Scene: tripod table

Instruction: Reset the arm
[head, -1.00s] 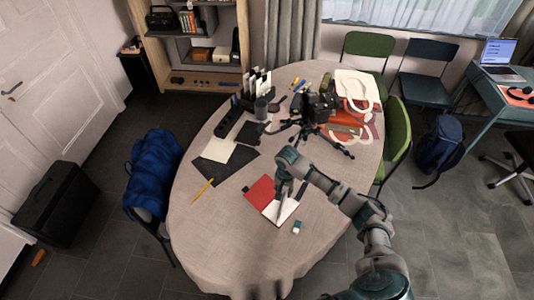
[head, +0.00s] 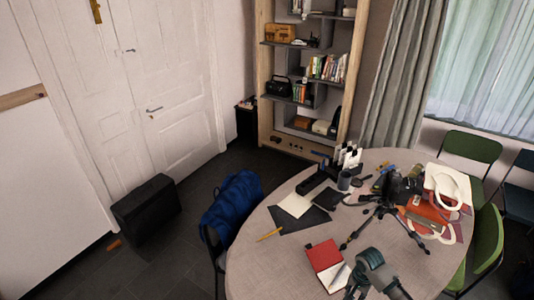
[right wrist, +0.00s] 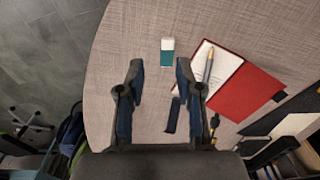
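My right gripper (right wrist: 161,70) is open in the right wrist view, with its two dark fingers apart and nothing between them. It is above the tabletop, beside an open red notebook (right wrist: 246,95) with a pen (right wrist: 208,66) on its white page. A white and teal eraser (right wrist: 167,52) lies beyond the fingertips. In the head view my right arm (head: 371,268) enters at the bottom, next to the notebook (head: 321,251); its fingertips are hard to make out there. My left gripper is not in view.
A chair with a blue jacket (head: 232,203) stands left. Open floor lies near the black case (head: 147,209).

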